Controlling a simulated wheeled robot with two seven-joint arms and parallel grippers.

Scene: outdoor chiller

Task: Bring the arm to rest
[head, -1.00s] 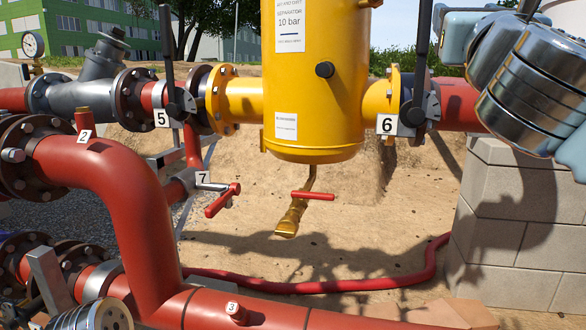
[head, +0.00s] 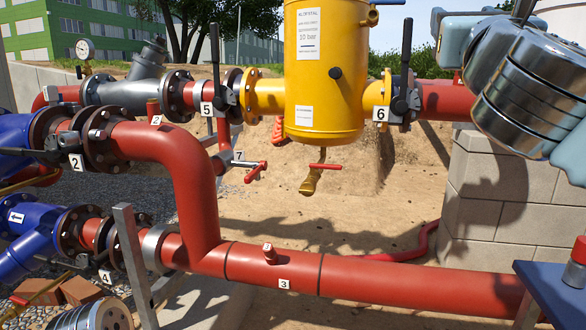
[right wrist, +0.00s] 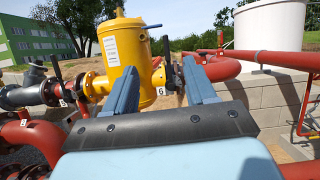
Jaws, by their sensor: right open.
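My right arm (head: 525,85) comes in at the upper right of the head view, raised in front of a grey block wall. In the right wrist view my right gripper (right wrist: 162,78) is open, its two blue fingers apart with nothing between them. The yellow tank (right wrist: 125,55) and the valve tagged 6 (right wrist: 170,75) show beyond the fingers. I cannot tell how far away they are. My left gripper is not in view. A round metal part at the bottom left of the head view looks like part of my left arm.
Red pipes (head: 370,275) cross the foreground. The yellow tank (head: 322,110) hangs between valves tagged 5 (head: 207,108) and 6 (head: 381,114). Blue pipe fittings (head: 35,250) stand at left. The block wall (head: 490,200) is at right. A dark blue surface (head: 550,290) is at the lower right.

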